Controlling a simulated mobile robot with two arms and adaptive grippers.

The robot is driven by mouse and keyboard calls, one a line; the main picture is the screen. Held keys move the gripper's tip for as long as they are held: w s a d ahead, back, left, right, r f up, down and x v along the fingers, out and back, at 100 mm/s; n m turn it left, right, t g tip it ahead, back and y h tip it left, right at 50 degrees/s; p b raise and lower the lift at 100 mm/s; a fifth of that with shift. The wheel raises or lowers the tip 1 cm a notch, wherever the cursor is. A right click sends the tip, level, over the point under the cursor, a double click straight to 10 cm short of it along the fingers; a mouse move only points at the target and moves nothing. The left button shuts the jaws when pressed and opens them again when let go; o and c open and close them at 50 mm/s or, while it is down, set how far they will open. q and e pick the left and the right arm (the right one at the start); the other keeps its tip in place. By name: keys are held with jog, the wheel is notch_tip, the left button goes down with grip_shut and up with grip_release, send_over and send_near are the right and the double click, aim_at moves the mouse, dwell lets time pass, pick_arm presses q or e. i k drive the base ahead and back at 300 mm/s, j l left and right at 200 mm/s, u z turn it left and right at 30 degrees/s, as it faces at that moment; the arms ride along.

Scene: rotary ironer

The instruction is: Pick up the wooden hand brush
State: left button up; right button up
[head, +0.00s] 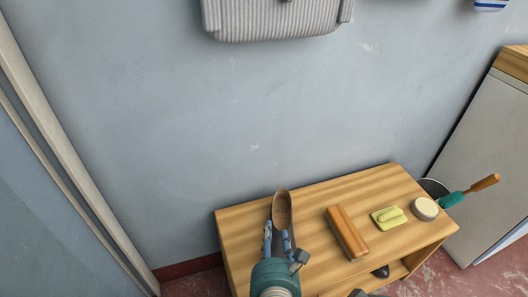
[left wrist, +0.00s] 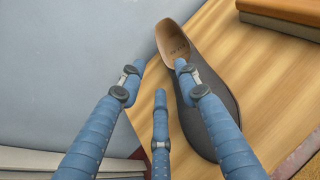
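A brown wooden block, which looks like the wooden hand brush (head: 346,232), lies on the wooden bench top (head: 240,228), right of a shoe. Its bristles are not clearly visible. A part of it shows at the top right of the left wrist view (left wrist: 285,14). My left gripper (head: 276,230) is open and empty, with its fingers over the near part of the shoe (head: 282,206), left of the block. In the left wrist view the shoe (left wrist: 212,115) lies behind the right finger; contact cannot be told.
A yellow-green sponge or cloth (head: 388,217) and a round tin (head: 425,208) lie right of the block. A green tool with a wooden handle (head: 470,191) leans by a bucket (head: 433,187). A dark object (head: 381,271) sits on the lower shelf. The wall is close behind.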

aim_at(355, 249)
jog(key=k+l, duration=0.75)
jog(key=l, duration=0.25)
